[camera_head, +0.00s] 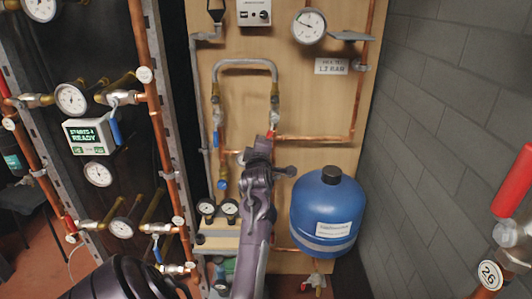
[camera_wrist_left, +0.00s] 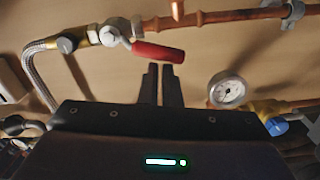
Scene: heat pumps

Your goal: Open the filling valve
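A valve with a red lever (camera_wrist_left: 158,52) sits on the pipe line between a braided hose and a copper pipe in the left wrist view. In the head view a bit of the red lever (camera_head: 270,134) shows at the tip of my left arm, and the rest is hidden. My left gripper (camera_wrist_left: 161,72) has its two dark fingers close together, with only a thin gap and nothing seen between them. The fingertips appear just below the red lever; whether they touch it I cannot tell. My left gripper (camera_head: 259,147) is in front of the wooden board. My right gripper is not in view.
A blue tank (camera_head: 326,210) stands right of my left arm. Two small gauges (camera_head: 218,208) are left of it. A gauge (camera_wrist_left: 228,91) and blue handle (camera_wrist_left: 277,126) show in the wrist view. A grey block wall (camera_head: 445,130) bounds the right; a pipe rack (camera_head: 165,130) stands left.

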